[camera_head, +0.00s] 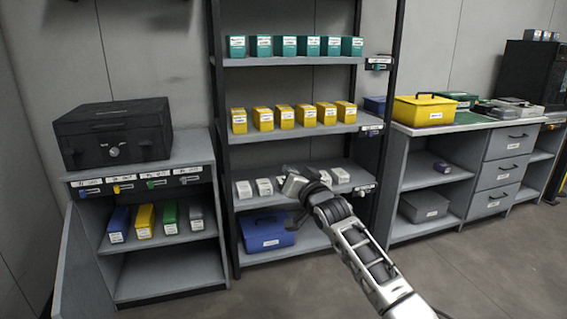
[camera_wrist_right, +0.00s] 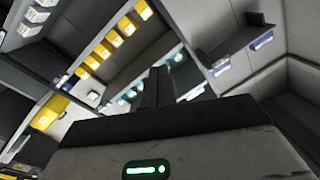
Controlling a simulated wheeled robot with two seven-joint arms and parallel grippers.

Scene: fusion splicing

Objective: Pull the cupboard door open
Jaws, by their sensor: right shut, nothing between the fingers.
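The grey cupboard (camera_head: 165,262) stands at the left in the head view. Its door (camera_head: 78,270) is swung wide open to the left, so the inside shows. Blue, yellow, green and grey boxes stand on its inner shelf. My right gripper (camera_head: 293,188) is in front of the middle rack, well to the right of the cupboard and apart from the door. It is shut and empty; its dark fingers (camera_wrist_right: 152,90) show in the right wrist view. It covers part of the row of white boxes (camera_head: 264,187). My left gripper is not in view.
A black safe-like box (camera_head: 115,133) sits on the cupboard top. The rack's shelves (camera_head: 290,61) hold teal and yellow boxes, with a blue bin (camera_head: 268,232) at the bottom. A workbench (camera_head: 470,128) with drawers stands at the right. The floor in front is clear.

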